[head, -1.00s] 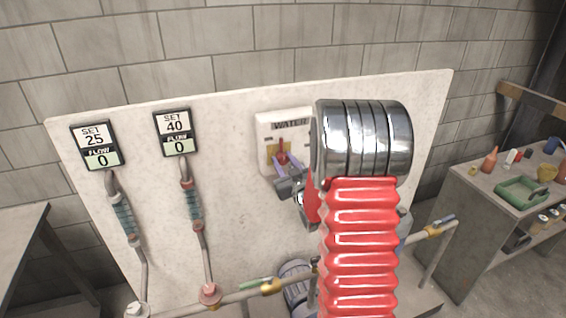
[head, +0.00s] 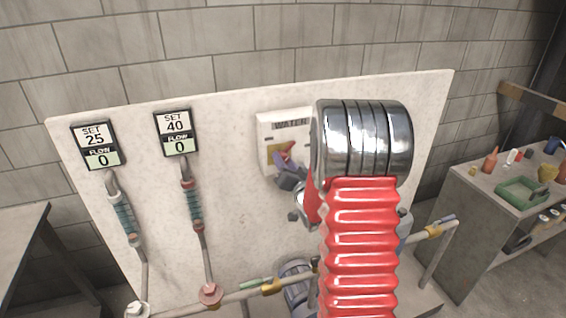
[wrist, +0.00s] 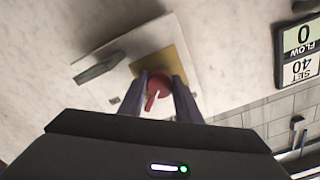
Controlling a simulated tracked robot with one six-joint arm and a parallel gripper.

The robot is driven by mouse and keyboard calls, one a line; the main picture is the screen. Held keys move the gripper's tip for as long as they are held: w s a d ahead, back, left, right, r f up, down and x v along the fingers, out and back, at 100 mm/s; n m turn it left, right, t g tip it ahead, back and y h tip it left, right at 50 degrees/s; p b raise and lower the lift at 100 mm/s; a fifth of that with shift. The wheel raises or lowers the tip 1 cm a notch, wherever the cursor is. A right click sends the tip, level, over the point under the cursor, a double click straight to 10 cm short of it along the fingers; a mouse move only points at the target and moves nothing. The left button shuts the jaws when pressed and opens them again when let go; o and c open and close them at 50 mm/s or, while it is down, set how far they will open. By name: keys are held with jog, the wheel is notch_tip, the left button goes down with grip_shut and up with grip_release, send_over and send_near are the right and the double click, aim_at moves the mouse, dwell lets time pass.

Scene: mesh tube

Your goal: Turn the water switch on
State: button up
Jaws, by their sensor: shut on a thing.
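The white WATER switch plate (head: 270,128) is on the pale board, partly hidden by my arm. Its red switch (head: 289,148) is tilted, its upper end to the right. The switch also shows in the wrist view (wrist: 158,86), in front of a yellow panel (wrist: 174,62). My gripper (head: 284,160) is at the switch, its purple fingers shut on it. In the wrist view the fingers (wrist: 162,92) stand on both sides of the red switch.
Two flow displays, SET 25 (head: 97,146) and SET 40 (head: 177,133), both read 0. Pipes with valves (head: 210,294) run below the board. A side table with a green tray (head: 521,193) stands at the right.

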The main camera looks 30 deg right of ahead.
jog(key=m, duration=0.4)
jog(key=shift+m, duration=0.3)
jog(key=m, duration=0.4)
jog(key=shift+f+m, duration=0.1)
jog(key=shift+m, duration=0.2)
jog(key=o, duration=1.1)
jog(key=shift+c, duration=0.2)
jog(key=shift+s, duration=0.1)
jog(key=v, duration=1.3)
jog(key=shift+s, duration=0.3)
jog(key=shift+a, duration=0.1)
